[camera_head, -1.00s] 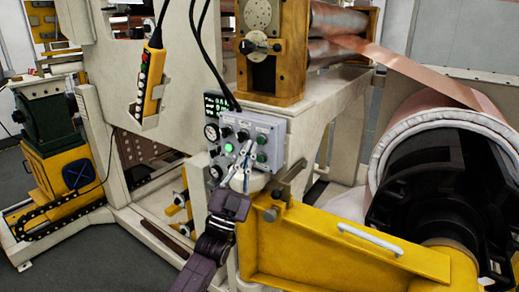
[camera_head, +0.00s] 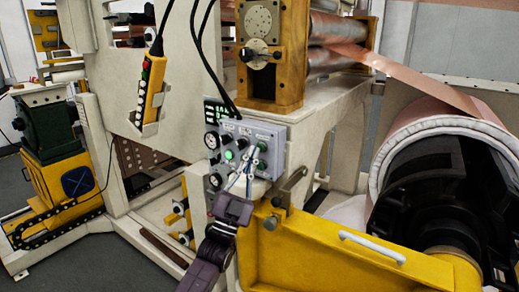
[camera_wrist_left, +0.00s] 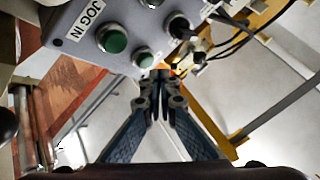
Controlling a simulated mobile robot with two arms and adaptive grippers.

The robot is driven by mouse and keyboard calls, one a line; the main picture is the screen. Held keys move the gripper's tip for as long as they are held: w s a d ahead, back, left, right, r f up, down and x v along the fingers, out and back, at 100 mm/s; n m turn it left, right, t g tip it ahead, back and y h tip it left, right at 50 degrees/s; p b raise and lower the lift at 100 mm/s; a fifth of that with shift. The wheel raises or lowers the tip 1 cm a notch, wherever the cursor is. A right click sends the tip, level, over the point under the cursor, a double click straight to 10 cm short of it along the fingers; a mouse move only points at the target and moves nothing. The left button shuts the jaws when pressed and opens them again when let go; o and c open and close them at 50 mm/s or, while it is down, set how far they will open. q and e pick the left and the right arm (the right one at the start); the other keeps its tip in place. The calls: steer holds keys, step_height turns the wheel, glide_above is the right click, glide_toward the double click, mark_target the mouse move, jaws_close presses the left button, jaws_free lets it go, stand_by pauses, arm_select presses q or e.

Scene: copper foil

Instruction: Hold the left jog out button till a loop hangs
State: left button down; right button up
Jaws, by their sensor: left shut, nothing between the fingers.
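A grey control box (camera_head: 278,137) with green buttons, one lit green (camera_head: 229,155), is mounted on the machine's front corner. My left gripper (camera_head: 252,160) is shut and empty, its fingers in front of the box's face. In the left wrist view, the box (camera_wrist_left: 70,22) reads JOG IN beside a green button (camera_wrist_left: 113,39); a smaller green button (camera_wrist_left: 144,58) lies close to the gripper tips (camera_wrist_left: 158,76). I cannot tell whether they touch a button, and no JOG OUT label is readable. Copper foil (camera_head: 400,73) runs straight from the rollers to the coil. My right gripper is not in view.
A yellow pendant (camera_head: 149,88) hangs on its cable left of the box. Black cables (camera_head: 207,60) drop to the box.

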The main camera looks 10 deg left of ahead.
arm_select(q)
steer(key=shift+w, duration=0.1)
stand_by(0.6)
steer(key=shift+w+d+b, duration=0.15)
steer(key=shift+w+b, duration=0.2)
steer(key=shift+b, duration=0.1)
steer(key=shift+w+d+b, duration=0.15)
steer(key=shift+w+b, duration=0.25)
steer(key=shift+b, duration=0.1)
stand_by(0.4)
steer(key=shift+s, duration=0.2)
stand_by(1.8)
steer(key=shift+s+a+p, duration=0.3)
steer(key=shift+s+p, duration=0.25)
steer(key=shift+s, duration=0.1)
